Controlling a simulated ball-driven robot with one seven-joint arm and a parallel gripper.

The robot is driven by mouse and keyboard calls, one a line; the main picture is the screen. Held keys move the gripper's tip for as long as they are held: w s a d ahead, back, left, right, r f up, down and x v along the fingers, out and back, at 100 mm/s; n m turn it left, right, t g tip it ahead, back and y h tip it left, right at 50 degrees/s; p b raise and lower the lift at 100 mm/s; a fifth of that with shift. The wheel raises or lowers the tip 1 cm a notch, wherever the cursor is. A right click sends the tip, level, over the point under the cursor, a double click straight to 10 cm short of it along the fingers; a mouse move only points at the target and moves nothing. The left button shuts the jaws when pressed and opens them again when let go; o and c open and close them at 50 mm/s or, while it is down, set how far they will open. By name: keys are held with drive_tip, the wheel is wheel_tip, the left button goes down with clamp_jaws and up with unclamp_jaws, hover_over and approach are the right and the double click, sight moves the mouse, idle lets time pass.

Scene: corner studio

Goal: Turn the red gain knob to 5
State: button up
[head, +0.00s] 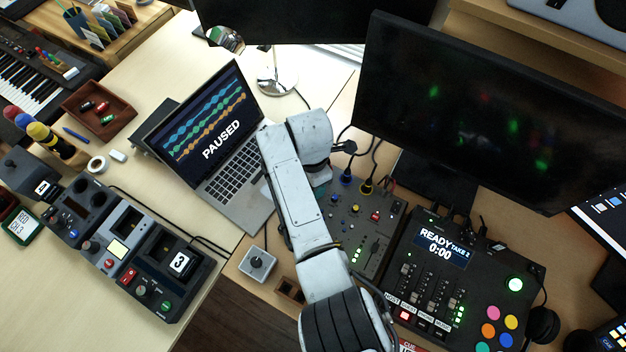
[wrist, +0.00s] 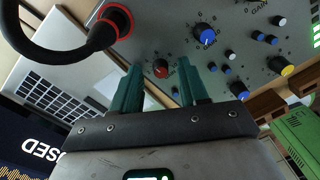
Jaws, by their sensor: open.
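The red gain knob (wrist: 161,68) shows in the wrist view on the grey mixer panel (wrist: 150,35), near the panel's lower edge. My gripper (wrist: 160,64) has two teal fingers, open and apart, one on each side of the red knob in the picture. I cannot tell whether they touch it or how high above the panel they are. The numbers round the knob are too small to read. In the head view the mixer (head: 395,222) is partly hidden by my arm.
A blue knob (wrist: 205,34) and several small knobs are close by. A black cable with a red-ringed plug (wrist: 118,22) arches beside the fingers. The laptop (head: 215,140) reads PAUSED. A recorder (head: 440,250) reads READY, with the large monitor (head: 460,110) behind it.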

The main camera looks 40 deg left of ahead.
wheel_tip(320, 180, up, 11)
drive_tip(key=shift+a, duration=0.3)
drive_tip(key=shift+w+f, duration=0.1)
drive_tip(key=shift+f, duration=0.05)
idle(0.5)
